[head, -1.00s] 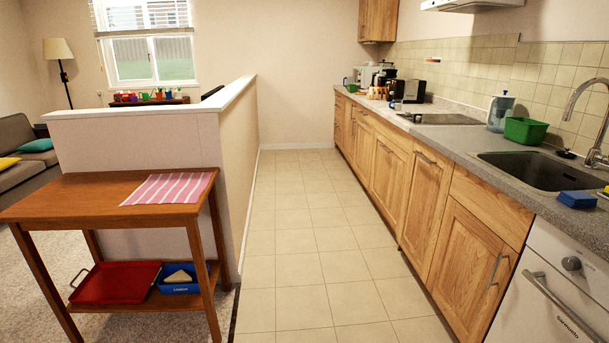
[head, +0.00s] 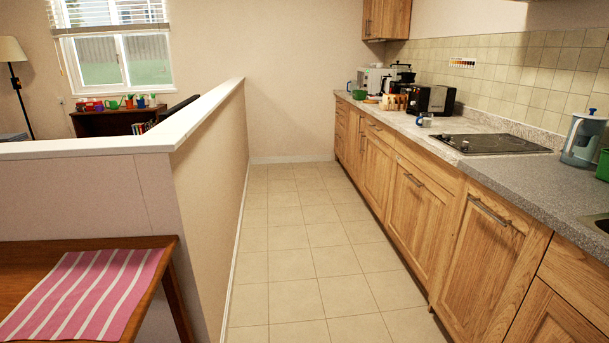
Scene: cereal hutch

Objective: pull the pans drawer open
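A row of wooden base cabinets runs along the right side in the head view, and every front in view is shut. The front under the hob (head: 417,213) has a horizontal bar handle (head: 413,180) near its top. A nearer front (head: 486,255) has a similar bar handle (head: 488,210). Narrower drawers (head: 340,130) stand at the far end of the row. I cannot tell from this view which front is the pans drawer. My gripper is not in view.
The tiled floor (head: 301,250) is a clear aisle between the cabinets and a low half wall (head: 205,180). A wooden table (head: 160,262) with a pink striped cloth (head: 85,292) stands at the near left. The counter (head: 507,170) carries a black hob (head: 490,144).

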